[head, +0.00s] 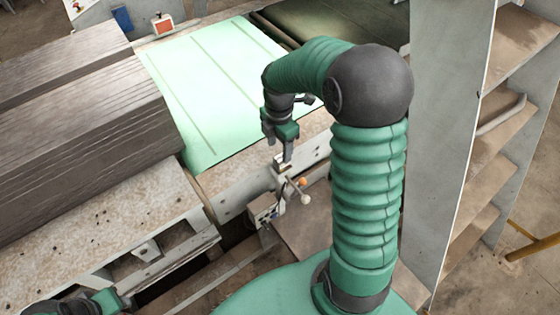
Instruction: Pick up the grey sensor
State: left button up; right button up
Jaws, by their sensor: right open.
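My right gripper (287,152) hangs pointing down at the front edge of the machine, with its fingers open. Just below and at its fingertips is a small grey piece (281,168) on a bracket, which looks like the grey sensor. The gripper partly hides it, and I cannot tell whether the fingers touch it or are around it. Part of my left arm (104,301) shows at the lower left edge. Its fingers are not clear.
A light green sheet (215,80) lies on the machine behind the gripper. Stacked grey boards (80,110) fill the left. A small box with knobs (264,208) sits below the grey piece. A tall grey panel (440,130) and shelves (500,130) stand close on the right.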

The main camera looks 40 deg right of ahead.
aim_at(281, 157)
jog(key=f+p, duration=0.1)
jog(key=f, duration=0.2)
jog(key=d+f+p, duration=0.1)
jog(key=f, duration=0.2)
jog(key=shift+d, duration=0.15)
jog(key=shift+f, duration=0.25)
jog(key=shift+w+a, duration=0.1)
jog(key=shift+a, duration=0.15)
jog(key=shift+c, duration=1.1)
jog(key=shift+d, duration=0.15)
grip_shut()
